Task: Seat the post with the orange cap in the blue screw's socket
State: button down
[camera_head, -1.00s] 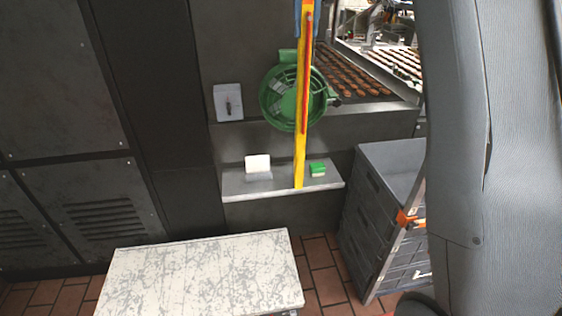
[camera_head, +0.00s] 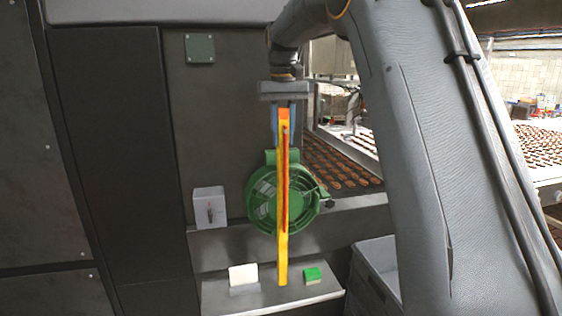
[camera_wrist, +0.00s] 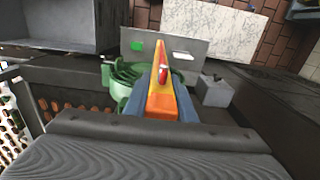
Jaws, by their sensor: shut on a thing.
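The post (camera_head: 282,255) is a long yellow bar with a red strip along its face and an orange cap (camera_head: 284,113) at its top. My gripper (camera_head: 285,142) is shut on its upper part, just below the cap, with a blue-grey finger on each side. The post hangs about upright; its lower end shows in front of the shelf, and I cannot tell whether it touches. In the wrist view the cap (camera_wrist: 161,105) sits between my fingers and the yellow bar runs away from me. I make out no blue screw or socket in any view.
A green round fan-like housing (camera_head: 262,225) stands behind the post. On the metal shelf (camera_head: 325,295) lie a white block (camera_head: 243,274) and a green sponge (camera_head: 313,275). A grey switch box (camera_head: 209,207) is at left, a grey crate (camera_head: 376,272) at right.

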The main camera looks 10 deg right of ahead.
aim_at(282, 112)
jog(key=shift+a+f+p, duration=0.1)
jog(key=shift+f+p, duration=0.95)
jog(key=shift+f, duration=1.8)
jog(key=c, duration=1.5)
grip_release()
jog(key=shift+f, duration=0.2)
jog(key=shift+r, duration=0.1)
notch_tip(282, 112, up, 12)
jog(key=b, duration=0.4)
jog(key=shift+b, duration=0.35)
